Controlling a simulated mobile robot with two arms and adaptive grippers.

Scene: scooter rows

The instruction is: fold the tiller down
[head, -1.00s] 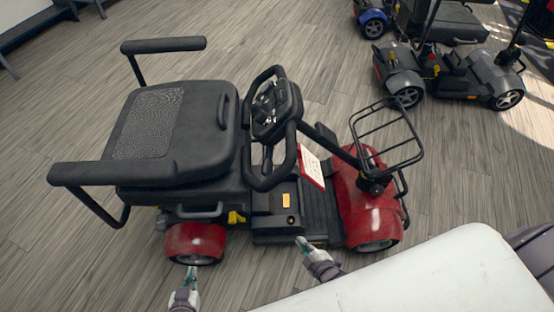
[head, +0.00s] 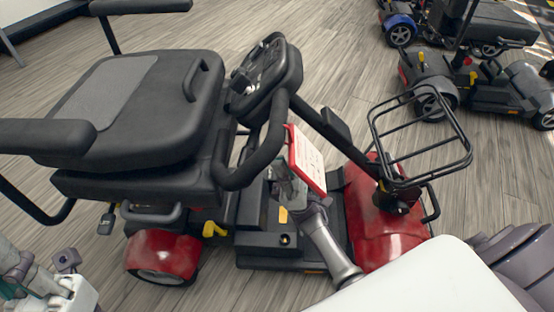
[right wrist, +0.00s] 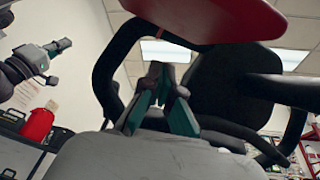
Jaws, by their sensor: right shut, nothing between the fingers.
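The tiller (head: 265,78) of the red scooter stands raised and leans back toward the seat, with its black console and loop handle on top. Its stem (head: 328,128) runs down to the red front end. A red-edged white card (head: 307,160) hangs by the stem. My right gripper (head: 284,180) is shut and empty, below the handle loop and beside the card. In the right wrist view its teal fingers (right wrist: 160,88) are together, with the black loop (right wrist: 115,60) around and behind them. My left gripper (head: 22,285) is at the lower left; its fingers are unclear.
The black seat (head: 140,110) with armrests is left of the tiller. A wire basket (head: 420,135) is at the front end. A white surface (head: 420,275) fills the lower right. Other scooters (head: 470,85) stand at the upper right. Open floor lies behind.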

